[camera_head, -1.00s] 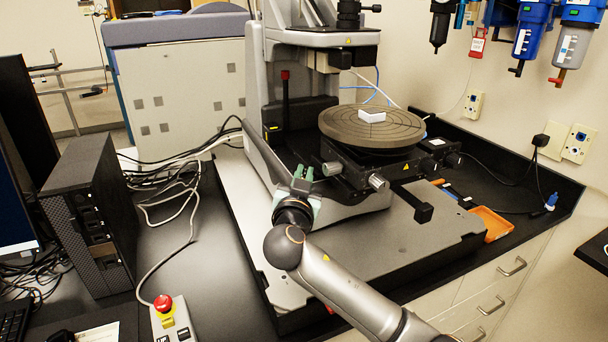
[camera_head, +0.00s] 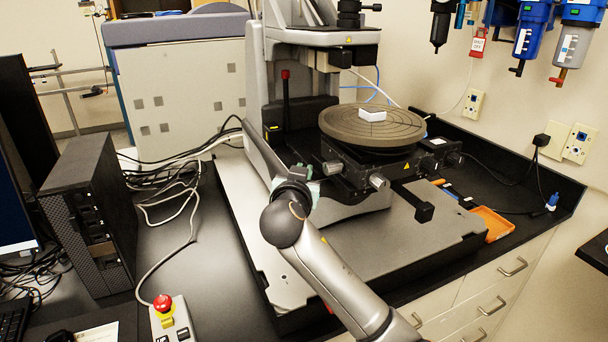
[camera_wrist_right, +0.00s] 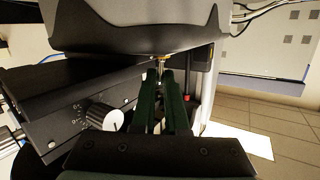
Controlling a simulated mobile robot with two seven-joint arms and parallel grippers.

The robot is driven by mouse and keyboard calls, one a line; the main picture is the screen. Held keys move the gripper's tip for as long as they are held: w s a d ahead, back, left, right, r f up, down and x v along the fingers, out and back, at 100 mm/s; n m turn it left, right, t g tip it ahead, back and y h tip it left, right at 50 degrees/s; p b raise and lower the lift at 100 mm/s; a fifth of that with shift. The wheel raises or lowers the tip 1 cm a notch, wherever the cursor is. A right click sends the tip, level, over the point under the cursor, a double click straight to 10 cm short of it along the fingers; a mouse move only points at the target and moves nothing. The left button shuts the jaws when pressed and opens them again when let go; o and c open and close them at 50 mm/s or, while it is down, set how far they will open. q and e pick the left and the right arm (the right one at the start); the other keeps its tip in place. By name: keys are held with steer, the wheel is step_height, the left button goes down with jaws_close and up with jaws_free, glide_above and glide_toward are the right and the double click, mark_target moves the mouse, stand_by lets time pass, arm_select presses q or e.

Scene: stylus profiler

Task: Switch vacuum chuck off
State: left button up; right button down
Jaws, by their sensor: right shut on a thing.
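The round grey-brown chuck (camera_head: 345,132) sits on a black stage in the profiler and carries a small pale block (camera_head: 372,115). My right gripper (camera_head: 303,177) is at the left front side of the stage, below the chuck's rim. Its fingers are mostly hidden behind the wrist there. In the right wrist view its two dark fingers (camera_wrist_right: 163,78) are close together. They are shut on a small metal switch lever (camera_wrist_right: 161,62) with a brass-coloured base, under the dark overhang. The lever's tilt is hard to tell. My left gripper is out of view.
A dial knob (camera_wrist_right: 105,116) with a scale is beside the fingers, to the left. Silver stage knobs (camera_head: 378,182) stick out to the right of my wrist. A red emergency button (camera_head: 162,302) is at the front left. The grey base plate (camera_head: 375,250) is mostly clear.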

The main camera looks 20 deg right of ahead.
steer(key=shift+w+a+r+n+g+y, duration=0.15)
steer(key=shift+w+n+g, duration=0.1)
steer(key=shift+g, duration=0.3)
steer(key=shift+w+d+r+n+g+y, duration=0.15)
steer(key=shift+n+g, duration=0.1)
steer(key=shift+g, duration=0.3)
steer(key=g, duration=0.2)
steer(key=w+n+g, duration=0.1)
steer(key=g, duration=0.1)
steer(key=shift+w+a+n+y, duration=0.1)
steer(key=shift+n+y, duration=0.2)
steer(key=shift+y, duration=0.1)
steer(key=c, duration=1.2)
jaws_free()
steer(key=shift+r, duration=0.1)
steer(key=b+v, duration=0.1)
steer(key=v, duration=1.1)
steer(key=shift+a+r, duration=0.1)
steer(key=shift+r, duration=0.1)
